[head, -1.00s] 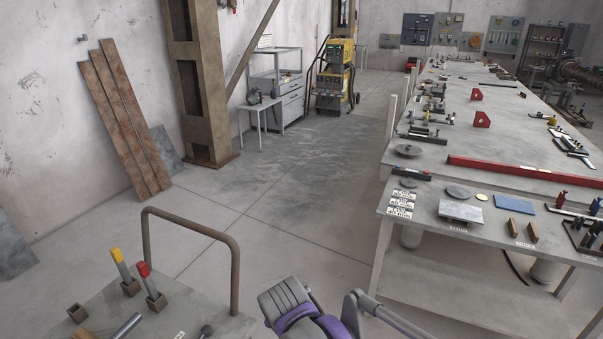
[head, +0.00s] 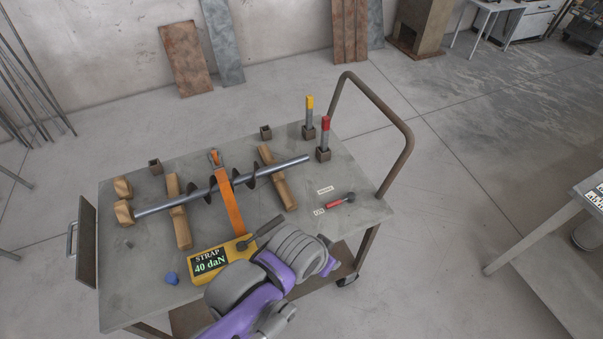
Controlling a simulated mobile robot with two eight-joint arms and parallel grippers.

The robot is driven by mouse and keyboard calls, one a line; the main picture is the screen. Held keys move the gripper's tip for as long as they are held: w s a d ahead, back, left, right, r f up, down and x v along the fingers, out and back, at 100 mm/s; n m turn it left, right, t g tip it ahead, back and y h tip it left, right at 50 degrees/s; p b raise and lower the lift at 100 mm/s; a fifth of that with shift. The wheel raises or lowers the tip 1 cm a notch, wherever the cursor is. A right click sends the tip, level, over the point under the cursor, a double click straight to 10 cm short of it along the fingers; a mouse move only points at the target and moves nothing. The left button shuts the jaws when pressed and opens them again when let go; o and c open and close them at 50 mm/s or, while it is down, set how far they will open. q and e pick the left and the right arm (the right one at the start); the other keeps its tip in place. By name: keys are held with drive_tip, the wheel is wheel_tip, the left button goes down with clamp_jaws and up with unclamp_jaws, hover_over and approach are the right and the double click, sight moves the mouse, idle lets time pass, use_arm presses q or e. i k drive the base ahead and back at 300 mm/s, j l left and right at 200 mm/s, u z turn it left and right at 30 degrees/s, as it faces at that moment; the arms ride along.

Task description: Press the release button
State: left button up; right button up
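A yellow box (head: 222,263) with a display reading "STRAP 40 daN" sits at the cart's front edge. A dark grey lever (head: 264,230) lies at its upper right. An orange strap (head: 229,203) runs from the box over a steel auger (head: 298,162) to an orange fitting (head: 215,158) at the back. The auger lies across two wooden blocks (head: 179,222). I cannot make out a release button; my purple and grey arm links cover the area right of the box. Neither gripper's fingers show.
The grey cart (head: 125,290) has a brown rail (head: 405,130) at right. A blue lump (head: 172,279) and a red-handled tool (head: 338,202) lie on it. Yellow-tipped (head: 309,108) and red-tipped (head: 325,130) bars stand in sockets. A workbench (head: 535,235) is at far right.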

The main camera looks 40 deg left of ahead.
sight(171, 278)
drive_tip(key=u, duration=2.05)
